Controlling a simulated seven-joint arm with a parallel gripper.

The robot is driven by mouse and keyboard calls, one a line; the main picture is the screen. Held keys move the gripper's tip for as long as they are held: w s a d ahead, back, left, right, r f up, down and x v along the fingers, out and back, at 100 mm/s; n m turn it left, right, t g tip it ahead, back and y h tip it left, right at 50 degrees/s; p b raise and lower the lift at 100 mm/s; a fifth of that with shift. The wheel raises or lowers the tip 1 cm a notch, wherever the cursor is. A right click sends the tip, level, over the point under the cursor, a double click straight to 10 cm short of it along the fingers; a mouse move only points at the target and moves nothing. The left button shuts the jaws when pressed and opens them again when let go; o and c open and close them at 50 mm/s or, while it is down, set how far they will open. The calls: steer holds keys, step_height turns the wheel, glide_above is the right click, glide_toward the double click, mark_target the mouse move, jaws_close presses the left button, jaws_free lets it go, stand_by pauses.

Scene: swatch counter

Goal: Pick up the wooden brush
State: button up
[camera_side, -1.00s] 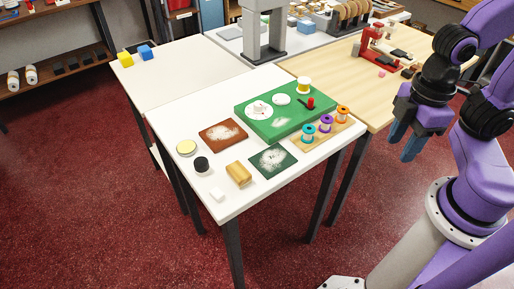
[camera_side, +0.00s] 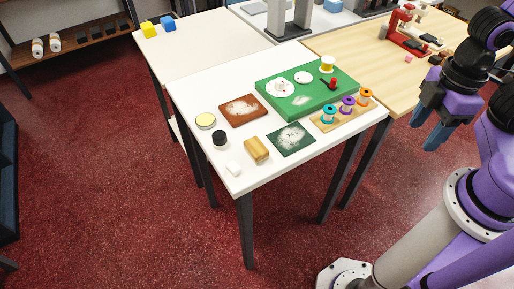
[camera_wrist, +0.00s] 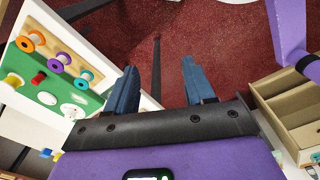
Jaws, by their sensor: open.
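The wooden brush (camera_side: 256,150) is a small, light brown block lying on the front part of the white table (camera_side: 190,92) in the side view. A small white block lies to its left and a dark green swatch to its right. My gripper (camera_side: 426,132) is off to the right, beyond the table's right edge and well apart from the brush. In the wrist view its two blue fingers (camera_wrist: 160,75) are spread with nothing between them, over the red floor. I do not see the brush in the wrist view.
Near the brush are the white block (camera_side: 233,168), a black-topped jar (camera_side: 219,140), a round tin (camera_side: 205,121), a brown swatch (camera_side: 243,109) and the green swatch (camera_side: 292,139). A green board (camera_side: 290,92) and a spool rack (camera_side: 336,122) stand toward my gripper's side.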

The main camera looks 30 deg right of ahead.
steer(key=o, duration=0.7)
steer(key=n, duration=0.5)
glide_above(256, 146)
steer(key=f, duration=0.2)
step_height(256, 146, down, 12)
steer(key=shift+w+r, duration=0.1)
steer(key=shift+r, duration=0.1)
steer(key=shift+f, duration=2.65)
